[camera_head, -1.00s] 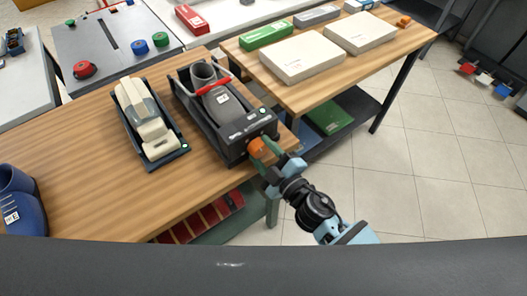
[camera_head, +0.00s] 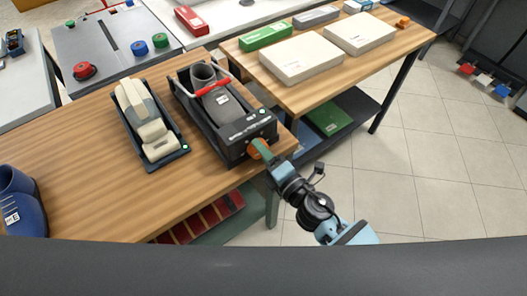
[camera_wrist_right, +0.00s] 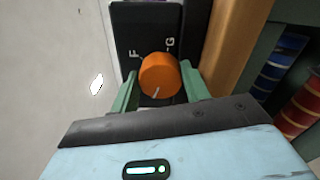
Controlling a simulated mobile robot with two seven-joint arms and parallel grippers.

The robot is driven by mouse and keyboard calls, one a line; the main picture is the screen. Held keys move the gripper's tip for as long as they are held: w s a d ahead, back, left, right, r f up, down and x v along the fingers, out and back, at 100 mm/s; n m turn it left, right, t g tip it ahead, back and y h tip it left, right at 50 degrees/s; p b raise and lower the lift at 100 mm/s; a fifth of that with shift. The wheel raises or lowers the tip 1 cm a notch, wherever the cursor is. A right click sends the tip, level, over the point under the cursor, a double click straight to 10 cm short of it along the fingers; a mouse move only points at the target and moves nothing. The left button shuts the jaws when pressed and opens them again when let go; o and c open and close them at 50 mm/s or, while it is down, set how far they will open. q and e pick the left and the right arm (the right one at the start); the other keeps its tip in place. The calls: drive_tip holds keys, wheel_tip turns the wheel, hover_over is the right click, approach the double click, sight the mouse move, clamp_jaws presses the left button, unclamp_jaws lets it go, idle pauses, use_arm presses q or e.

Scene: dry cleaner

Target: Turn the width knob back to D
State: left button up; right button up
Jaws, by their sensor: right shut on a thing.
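The width knob (camera_wrist_right: 160,75) is orange and round, on the dark end face of a shoe-stretching machine (camera_head: 235,152). In the right wrist view a short white mark on the knob points down, slightly left. The letters F and G show on the plate above it; a D is not visible. My right gripper (camera_wrist_right: 162,88) is shut on the knob, with one green finger at each side. In the head view the gripper (camera_head: 261,150) reaches the machine's front end and partly hides the knob. A dark grey shoe (camera_head: 222,102) sits in the machine. My left gripper is not in view.
A second machine with a beige shoe (camera_head: 140,105) stands to the left on the wooden table (camera_head: 85,160). A blue boot (camera_head: 20,205) stands at the table's left end. Another table with pale boxes (camera_head: 300,60) is behind right. The tiled floor at right is clear.

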drive_tip(key=n, duration=0.3)
drive_tip(key=shift+n, duration=2.1)
drive_tip(key=o, duration=1)
drive_tip(key=shift+s, duration=0.1)
drive_tip(key=v, duration=0.7)
drive_tip(key=shift+s+d+b, duration=0.25)
drive_tip(key=shift+b, duration=0.05)
